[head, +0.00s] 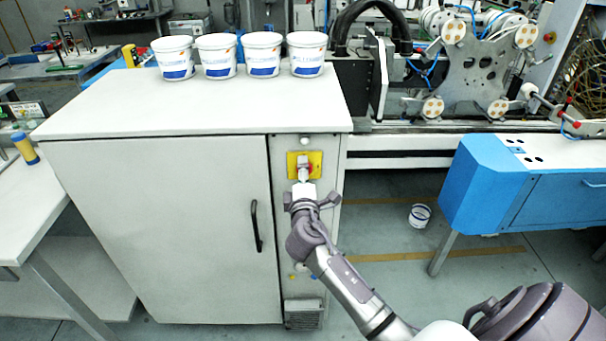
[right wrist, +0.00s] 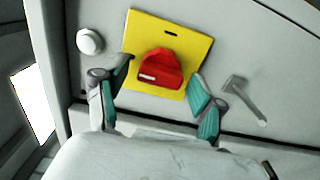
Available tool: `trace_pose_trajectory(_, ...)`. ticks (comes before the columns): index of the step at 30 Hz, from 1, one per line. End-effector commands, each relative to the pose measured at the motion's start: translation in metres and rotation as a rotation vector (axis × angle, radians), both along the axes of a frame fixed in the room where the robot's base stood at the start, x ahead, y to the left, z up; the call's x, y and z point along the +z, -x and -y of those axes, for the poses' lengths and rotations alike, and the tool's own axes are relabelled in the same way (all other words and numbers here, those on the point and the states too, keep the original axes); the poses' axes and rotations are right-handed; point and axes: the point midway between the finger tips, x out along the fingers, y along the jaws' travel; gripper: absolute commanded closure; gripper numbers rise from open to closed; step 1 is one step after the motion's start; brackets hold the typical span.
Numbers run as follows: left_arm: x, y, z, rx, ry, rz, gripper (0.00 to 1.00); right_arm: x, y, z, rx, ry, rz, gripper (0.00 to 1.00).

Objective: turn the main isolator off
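The main isolator is a red rotary knob (right wrist: 160,68) on a yellow plate (right wrist: 188,38), fixed to the narrow panel at the cabinet's right side. In the head view the yellow plate (head: 292,160) is partly covered by my right gripper (head: 302,182). In the right wrist view my right gripper (right wrist: 162,82) is open, with its green-padded fingers apart and the knob between and just beyond their tips. I cannot tell whether a finger touches it. The knob has a pale mark on one end. My left gripper is in neither view.
The white cabinet (head: 160,220) has a black door handle (head: 256,226). Several white tubs (head: 262,55) stand on its top. A pale round button (right wrist: 90,41) and a grey lever (right wrist: 245,100) flank the plate.

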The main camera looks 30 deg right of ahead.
Motion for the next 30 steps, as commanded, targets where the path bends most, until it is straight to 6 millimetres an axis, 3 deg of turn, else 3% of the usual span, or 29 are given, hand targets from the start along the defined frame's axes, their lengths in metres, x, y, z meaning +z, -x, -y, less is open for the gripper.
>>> trace_pose_trajectory(10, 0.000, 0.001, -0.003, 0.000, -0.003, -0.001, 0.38, 0.000, 0.009, -0.006, 0.000, -0.003, 0.001, 0.31)
trace_pose_trajectory(24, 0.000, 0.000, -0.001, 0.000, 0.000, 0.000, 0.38, -0.001, 0.087, -0.053, 0.000, -0.003, -0.001, 0.31)
trace_pose_trajectory(30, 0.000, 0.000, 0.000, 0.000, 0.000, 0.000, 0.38, 0.000, 0.101, -0.062, 0.000, -0.001, 0.001, 0.31)
